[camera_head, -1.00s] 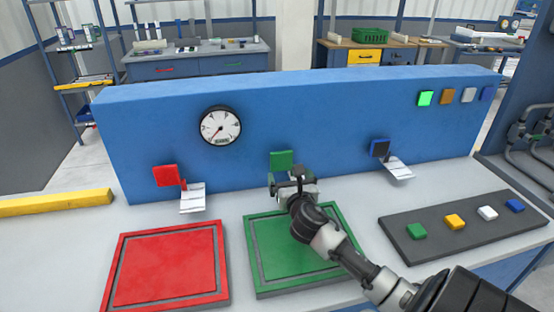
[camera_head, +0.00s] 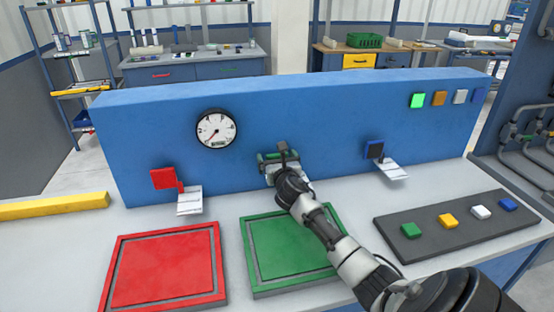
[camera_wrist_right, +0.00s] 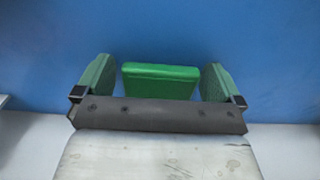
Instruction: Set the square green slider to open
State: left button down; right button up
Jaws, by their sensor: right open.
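The square green slider (camera_wrist_right: 160,82) is on the front of the blue wall panel (camera_head: 330,135), above the green square pad (camera_head: 262,250). My right gripper (camera_head: 280,157) is at the slider and covers most of it in the head view. In the right wrist view, the open right gripper (camera_wrist_right: 157,78) has one finger on each side of the slider. A gap shows on both sides, so the fingers do not touch it there. My left gripper is not in view.
A round gauge (camera_head: 216,129) is above left. A dark button board (camera_head: 440,242) lies at right. A red pad (camera_head: 165,268) lies at left.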

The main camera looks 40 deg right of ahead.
jog(key=c, duration=1.3)
jog(key=p+v, duration=0.3)
jog(key=v, duration=0.5)
jog(key=shift+s+p, duration=0.15)
jog(key=shift+p, duration=0.25)
jog(key=shift+a+f, duration=0.1)
jog(key=o, duration=0.9)
jog(key=shift+c, duration=0.2)
jog(key=o, duration=0.4)
jog(key=shift+s, duration=0.15)
jog(key=shift+o, duration=0.2)
jog(key=v, duration=1.1)
jog(key=shift+b, duration=0.3)
